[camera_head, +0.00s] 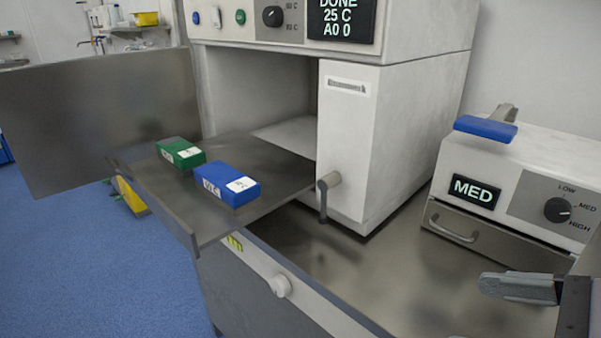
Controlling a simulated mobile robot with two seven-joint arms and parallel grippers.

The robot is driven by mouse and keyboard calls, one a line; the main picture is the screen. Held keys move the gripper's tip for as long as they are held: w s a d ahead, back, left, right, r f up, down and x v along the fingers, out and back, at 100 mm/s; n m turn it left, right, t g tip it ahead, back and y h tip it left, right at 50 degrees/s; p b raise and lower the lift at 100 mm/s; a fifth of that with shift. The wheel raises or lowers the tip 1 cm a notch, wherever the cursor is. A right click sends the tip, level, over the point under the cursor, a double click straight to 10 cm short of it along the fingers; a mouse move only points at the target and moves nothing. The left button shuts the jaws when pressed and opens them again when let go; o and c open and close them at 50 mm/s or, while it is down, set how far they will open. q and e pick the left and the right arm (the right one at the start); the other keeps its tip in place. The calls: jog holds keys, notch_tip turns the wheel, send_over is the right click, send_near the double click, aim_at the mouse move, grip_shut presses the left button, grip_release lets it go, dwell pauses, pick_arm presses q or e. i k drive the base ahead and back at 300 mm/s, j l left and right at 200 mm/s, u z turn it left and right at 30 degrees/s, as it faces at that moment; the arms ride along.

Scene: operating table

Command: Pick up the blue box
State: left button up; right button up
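The blue box (227,184) lies on the pulled-out metal tray (275,163) of the white oven-like machine. It has a white label on top and dark lettering on its near side. A green box (181,153) with a white label lies just to its left and behind it. Part of my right gripper (520,288) shows at the lower right edge, well away from the blue box. Its fingers look grey, and I cannot tell whether they are apart. My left gripper is not in view.
The white machine (348,140) has its door (100,120) swung open to the left and a handle (328,192) beside the tray. A second device (520,185) marked MED, with a blue-gripped lever (486,129), stands at right. The metal counter (400,270) between is clear.

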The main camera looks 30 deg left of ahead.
aim_at(237, 193)
jog(key=i+j, duration=0.1)
jog(key=j, duration=0.35)
jog(key=i+j, duration=0.1)
jog(key=j, duration=0.35)
jog(key=i+j, duration=0.1)
jog(key=j, duration=0.35)
jog(key=i+j, duration=0.1)
jog(key=j, duration=0.35)
